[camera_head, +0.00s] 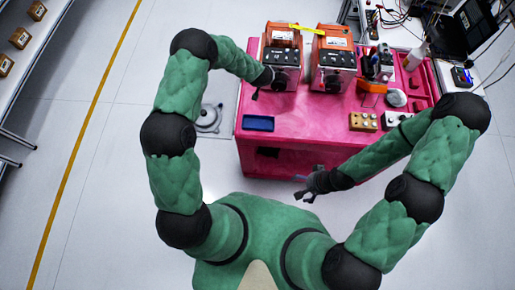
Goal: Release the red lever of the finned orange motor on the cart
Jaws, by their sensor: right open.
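Two orange motors with dark front faces stand side by side at the back of the pink cart (300,121): a left motor (282,47) and a right motor (331,50). At this size I cannot tell which one is finned, and I cannot make out a red lever. My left gripper (257,94) is at the front left corner of the left motor, partly over it; I cannot tell whether they touch or whether its jaws are open. My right gripper (301,192) is open and empty, low in front of the cart's front side, apart from both motors.
A blue tray (258,123) lies at the cart's front left. A block with round knobs (363,122), a white box (397,118) and a bottle (416,56) are on its right side. A desk with a laptop (462,38) stands at the back right. The floor at left is mostly clear.

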